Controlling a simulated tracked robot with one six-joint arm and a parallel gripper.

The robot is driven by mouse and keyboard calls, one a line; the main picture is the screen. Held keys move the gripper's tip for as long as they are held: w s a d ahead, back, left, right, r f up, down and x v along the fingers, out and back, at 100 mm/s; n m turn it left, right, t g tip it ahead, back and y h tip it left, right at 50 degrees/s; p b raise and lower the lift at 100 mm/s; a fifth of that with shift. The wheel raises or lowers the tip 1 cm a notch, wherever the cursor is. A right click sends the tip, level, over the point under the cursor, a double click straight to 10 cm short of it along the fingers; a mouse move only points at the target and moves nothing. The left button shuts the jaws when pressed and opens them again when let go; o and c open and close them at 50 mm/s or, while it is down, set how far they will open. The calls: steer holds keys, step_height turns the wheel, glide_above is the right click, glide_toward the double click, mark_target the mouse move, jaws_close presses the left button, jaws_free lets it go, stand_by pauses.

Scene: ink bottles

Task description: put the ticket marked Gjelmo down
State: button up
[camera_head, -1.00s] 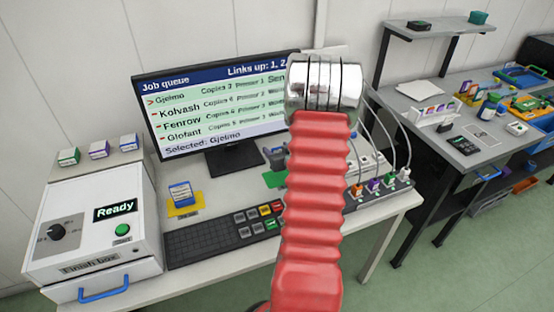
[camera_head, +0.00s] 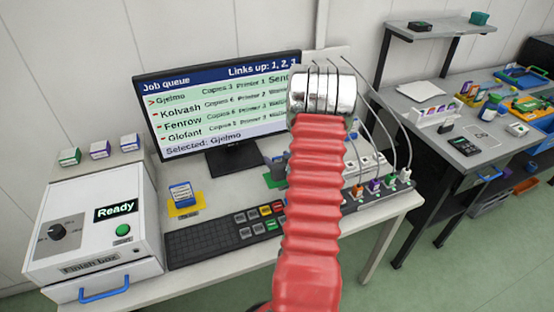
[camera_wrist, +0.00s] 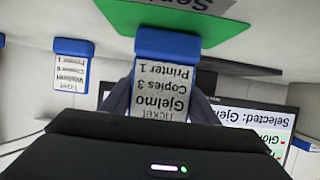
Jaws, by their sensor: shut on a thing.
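The ticket marked Gjelmo (camera_wrist: 165,72), a pale card with a blue end, shows upside down in the wrist view and reads Copies 3, Printer 1. My gripper (camera_wrist: 163,98) is shut on it, with a dark finger at each side. Its blue end overlaps the edge of a green mat (camera_wrist: 220,38) in the picture; I cannot tell whether they touch. The green mat (camera_head: 274,178) shows partly left of my arm there.
Another blue-ended ticket (camera_wrist: 73,62) shows in the wrist view. In the head view a ticket (camera_head: 181,193) stands on a yellow mat (camera_head: 186,211). A monitor (camera_head: 232,158), a keyboard (camera_head: 212,240), a finish box (camera_head: 95,225) and a socket strip with cables (camera_head: 376,190) crowd the table.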

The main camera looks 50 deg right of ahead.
steer(key=shift+f, duration=0.15)
steer(key=o, duration=1.1)
steer(key=shift+s+r, duration=0.1)
steer(key=shift+r, duration=0.1)
steer(key=v, duration=1.1)
steer(key=shift+s+a+r, duration=0.15)
steer(key=shift+s+a, duration=0.05)
steer(key=shift+s, duration=0.1)
